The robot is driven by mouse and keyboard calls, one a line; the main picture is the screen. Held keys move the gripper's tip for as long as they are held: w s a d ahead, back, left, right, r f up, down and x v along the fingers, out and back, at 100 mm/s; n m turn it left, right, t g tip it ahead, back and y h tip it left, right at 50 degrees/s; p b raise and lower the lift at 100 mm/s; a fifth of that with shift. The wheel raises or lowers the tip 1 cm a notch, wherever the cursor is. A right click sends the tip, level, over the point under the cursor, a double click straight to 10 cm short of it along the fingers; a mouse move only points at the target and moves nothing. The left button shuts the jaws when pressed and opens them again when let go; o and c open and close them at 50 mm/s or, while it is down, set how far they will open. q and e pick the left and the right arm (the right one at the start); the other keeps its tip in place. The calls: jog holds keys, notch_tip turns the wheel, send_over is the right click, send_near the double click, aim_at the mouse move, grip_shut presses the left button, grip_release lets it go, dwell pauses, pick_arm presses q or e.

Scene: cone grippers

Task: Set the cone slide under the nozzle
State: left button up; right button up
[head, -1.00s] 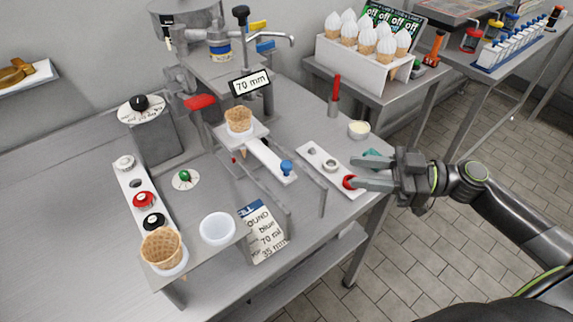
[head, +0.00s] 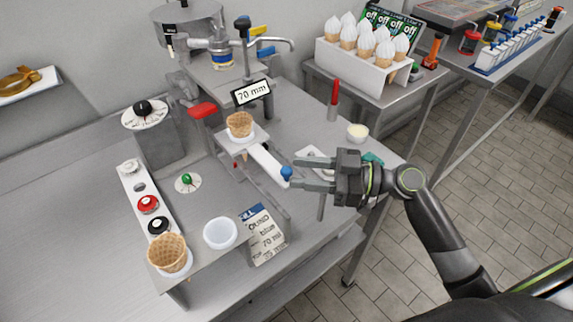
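The cone slide (head: 262,160) is a white bar on a raised rail with a blue knob (head: 286,173) at its near right end. A waffle cone (head: 239,125) sits in the holder at its far end, below the 70 mm sign (head: 252,93). The nozzle (head: 291,44) seems to be the metal spout above and behind; its exact line over the cone is hard to tell. My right gripper (head: 299,175) is open, its two fingers pointing left, with the blue knob at or between the fingertips. Contact cannot be told. My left gripper is not in view.
An order card (head: 262,236), a white bowl (head: 221,233) and a second waffle cone (head: 168,253) are at the front. A red upright handle (head: 333,100) and a small cream cup (head: 357,133) stand behind my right gripper. A white cone rack (head: 362,66) is at the back.

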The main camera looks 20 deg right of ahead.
aim_at(286, 169)
jog(key=shift+p+x, duration=0.55)
jog(key=shift+x, duration=1.35)
grip_shut()
